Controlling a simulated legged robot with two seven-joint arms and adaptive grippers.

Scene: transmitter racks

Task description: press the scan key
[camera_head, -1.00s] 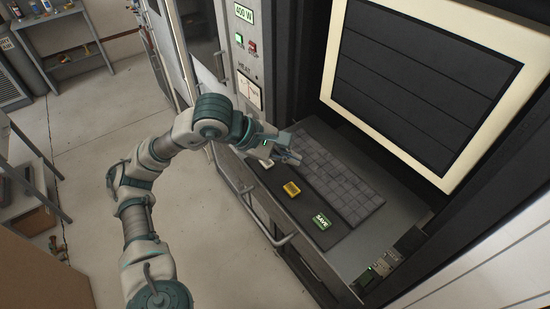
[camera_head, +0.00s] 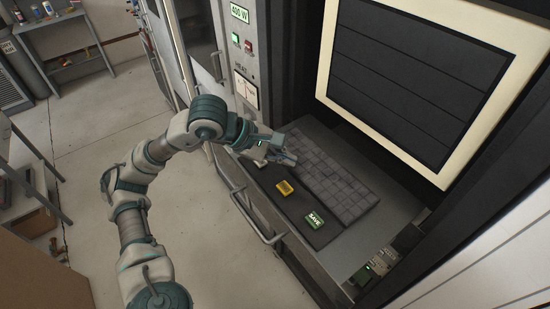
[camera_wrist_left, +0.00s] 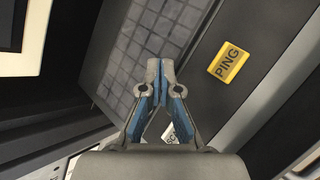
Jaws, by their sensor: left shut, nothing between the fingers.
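The scan key is a pale key (camera_wrist_left: 170,135) with only a few letters showing, mostly hidden behind my left gripper in the left wrist view. My left gripper (camera_head: 291,160) is shut and empty, over the dark key strip beside the grey keyboard. It also shows in the left wrist view (camera_wrist_left: 160,70), its fingertips ahead of the pale key. I cannot tell its exact height above the surface.
A yellow PING key (camera_head: 285,188) and a green SAVE key (camera_head: 315,219) sit on the same strip. The grey keyboard (camera_head: 335,180) lies beside it, below a cream-framed screen (camera_head: 410,80). A drawer handle (camera_head: 258,222) sticks out in front.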

